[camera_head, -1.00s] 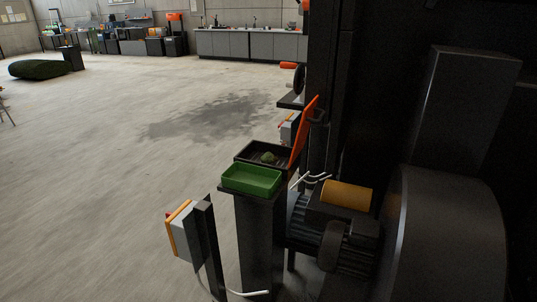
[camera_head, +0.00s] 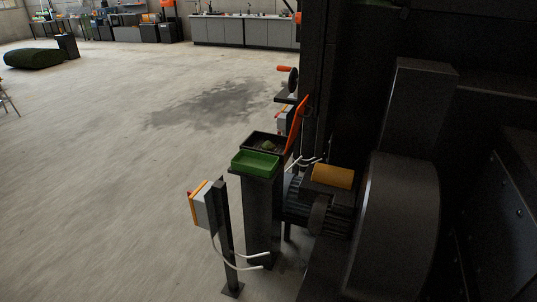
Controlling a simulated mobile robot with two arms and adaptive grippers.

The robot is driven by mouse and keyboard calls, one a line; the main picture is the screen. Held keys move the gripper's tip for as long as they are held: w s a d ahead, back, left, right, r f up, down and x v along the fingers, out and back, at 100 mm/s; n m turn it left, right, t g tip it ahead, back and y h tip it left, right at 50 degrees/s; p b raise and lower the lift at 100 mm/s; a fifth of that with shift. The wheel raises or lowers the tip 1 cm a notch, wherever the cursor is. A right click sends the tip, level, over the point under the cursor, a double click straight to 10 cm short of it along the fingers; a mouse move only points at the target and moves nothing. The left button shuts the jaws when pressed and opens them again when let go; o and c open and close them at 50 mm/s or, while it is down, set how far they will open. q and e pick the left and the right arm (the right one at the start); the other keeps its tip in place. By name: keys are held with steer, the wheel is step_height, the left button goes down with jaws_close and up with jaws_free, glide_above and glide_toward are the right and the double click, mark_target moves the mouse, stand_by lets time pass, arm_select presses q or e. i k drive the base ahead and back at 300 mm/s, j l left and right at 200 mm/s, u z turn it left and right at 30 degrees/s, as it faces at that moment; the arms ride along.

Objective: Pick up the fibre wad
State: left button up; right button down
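A small green lump that looks like the fibre wad (camera_head: 268,146) lies in a dark tray (camera_head: 251,137). A shallow green tray (camera_head: 256,172) stands in front of the dark tray, on top of a dark pedestal (camera_head: 262,222). The lump is small in the picture and its texture is hard to make out. Neither of my grippers shows in the head view.
A grey box with an orange edge (camera_head: 202,205) stands on a post left of the pedestal. A motor with a yellow cover (camera_head: 333,176) and a large dark machine (camera_head: 400,220) fill the right. Open concrete floor (camera_head: 110,190) lies to the left.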

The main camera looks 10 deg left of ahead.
mark_target(267, 146)
steer(key=z, duration=1.85)
steer(key=j, duration=0.45)
steer(key=k+j+z, duration=0.15)
steer(key=j, duration=0.8)
steer(key=j+z, duration=0.15)
steer(key=j, duration=0.3)
steer(key=k+j, duration=0.15)
steer(key=j, duration=0.3)
steer(key=k+j+z, duration=0.15)
steer(key=j, duration=0.8)
steer(key=k+z, duration=0.05)
